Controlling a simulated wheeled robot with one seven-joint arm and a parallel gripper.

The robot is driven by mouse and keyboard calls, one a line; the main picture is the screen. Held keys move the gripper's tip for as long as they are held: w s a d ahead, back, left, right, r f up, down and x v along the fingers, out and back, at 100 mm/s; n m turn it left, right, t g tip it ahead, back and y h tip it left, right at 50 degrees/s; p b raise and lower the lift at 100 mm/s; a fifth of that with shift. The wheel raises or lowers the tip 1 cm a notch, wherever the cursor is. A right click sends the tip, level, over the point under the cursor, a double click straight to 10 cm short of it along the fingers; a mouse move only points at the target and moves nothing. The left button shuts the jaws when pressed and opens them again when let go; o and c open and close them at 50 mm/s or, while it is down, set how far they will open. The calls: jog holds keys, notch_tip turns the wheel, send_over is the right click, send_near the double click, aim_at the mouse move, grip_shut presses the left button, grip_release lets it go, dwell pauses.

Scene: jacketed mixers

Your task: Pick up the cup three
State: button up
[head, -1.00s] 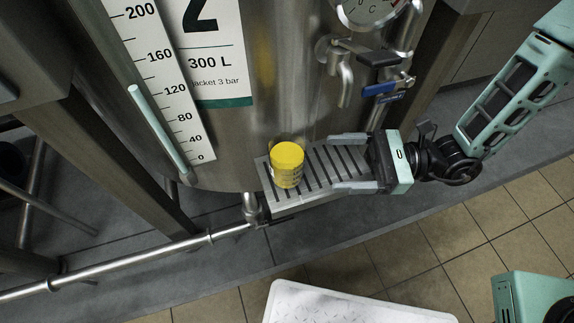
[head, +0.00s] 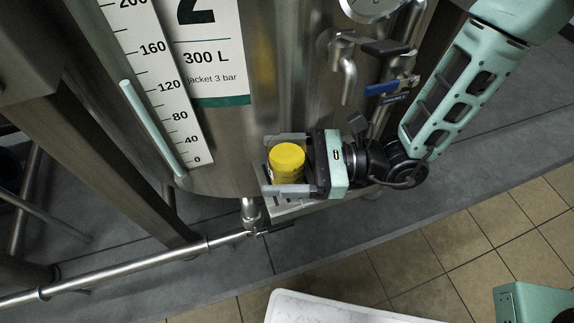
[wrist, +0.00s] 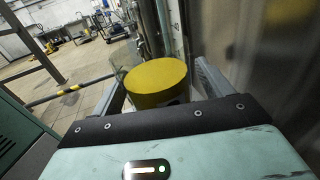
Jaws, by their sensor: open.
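The cup, with a yellow top (head: 287,158), stands upright on the slotted metal shelf (head: 292,209) at the foot of the tank. My gripper (head: 286,163) is open, its two fingers reaching left on either side of the cup. In the wrist view the yellow cup top (wrist: 157,80) sits between the two fingers, close in front of the palm. I cannot tell whether either finger touches the cup. Most of the cup's lower body is hidden by the near finger and the palm. No number shows on the cup.
The steel tank with its scale (head: 158,90) and number 2 sign (head: 209,50) rises right behind the shelf. A tap with a blue handle (head: 382,88) hangs above my wrist. A pipe (head: 130,271) runs low at left. A white tray (head: 330,306) is at the bottom.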

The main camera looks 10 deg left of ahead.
jog(key=c, duration=1.1)
jog(key=shift+o, duration=0.2)
jog(key=shift+s+d+r, duration=0.1)
